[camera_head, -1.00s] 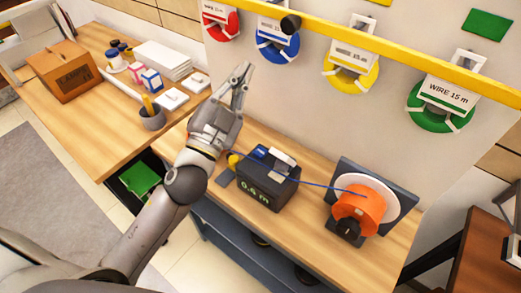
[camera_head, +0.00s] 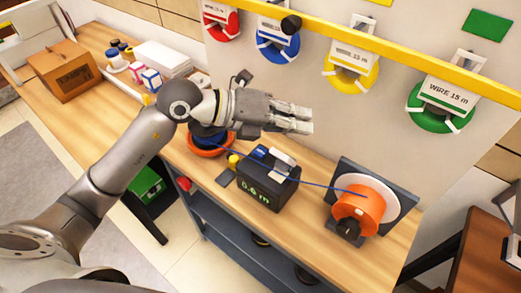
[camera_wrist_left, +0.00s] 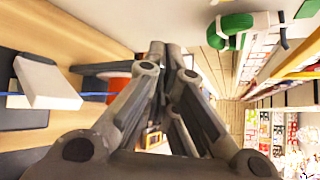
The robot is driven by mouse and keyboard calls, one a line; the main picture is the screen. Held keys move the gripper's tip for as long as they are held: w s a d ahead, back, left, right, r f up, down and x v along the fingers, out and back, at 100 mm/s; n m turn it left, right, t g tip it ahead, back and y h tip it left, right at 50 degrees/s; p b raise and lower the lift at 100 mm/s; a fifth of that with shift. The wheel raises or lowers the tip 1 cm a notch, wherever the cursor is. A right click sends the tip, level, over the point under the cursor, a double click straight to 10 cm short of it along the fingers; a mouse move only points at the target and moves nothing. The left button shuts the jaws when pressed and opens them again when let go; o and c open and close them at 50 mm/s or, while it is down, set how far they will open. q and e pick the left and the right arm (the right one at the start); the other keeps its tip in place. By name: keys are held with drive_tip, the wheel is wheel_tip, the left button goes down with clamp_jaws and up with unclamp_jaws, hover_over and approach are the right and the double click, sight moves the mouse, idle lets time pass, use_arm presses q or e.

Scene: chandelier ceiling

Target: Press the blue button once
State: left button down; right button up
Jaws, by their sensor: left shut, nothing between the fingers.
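The blue button (camera_head: 259,152) appears as a small blue patch on top of the black measuring box (camera_head: 262,187), whose front display reads "0.6 m". A white lever (camera_head: 282,157) sits beside it. My left gripper (camera_head: 305,122) is shut and empty, held in the air with its fingers pointing right. In the head view it shows above the box, apart from it. In the left wrist view the closed fingers (camera_wrist_left: 168,62) fill the middle, and a white lever (camera_wrist_left: 45,84) shows at the left. I cannot make out the blue button there. My right gripper is not in view.
A blue wire (camera_head: 315,185) runs from a blue spool on an orange base (camera_head: 208,145) through the box to an orange winder (camera_head: 358,212). Bench (camera_head: 305,253) is clear in front.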

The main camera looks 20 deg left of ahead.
use_arm(q)
drive_tip(key=w+a+f+n+t+y, duration=0.1)
drive_tip(key=w+a+f+y, duration=0.2)
drive_tip(key=a+y, duration=0.3)
drive_tip(key=w+a, duration=0.1)
drive_tip(key=a, duration=0.2)
drive_tip(key=shift+w+a+f+y, duration=0.15)
drive_tip(key=shift+a+f+y, duration=0.15)
drive_tip(key=shift+a, duration=0.1)
drive_tip(key=b, duration=0.5)
hover_over(258, 149)
wheel_tip(258, 149, down, 8)
drive_tip(key=shift+r, duration=0.15)
drive_tip(key=shift+w+f+b, duration=0.1)
drive_tip(key=shift+f+b, duration=0.45)
drive_tip(key=shift+b, duration=0.2)
drive_tip(key=shift+f, duration=0.1)
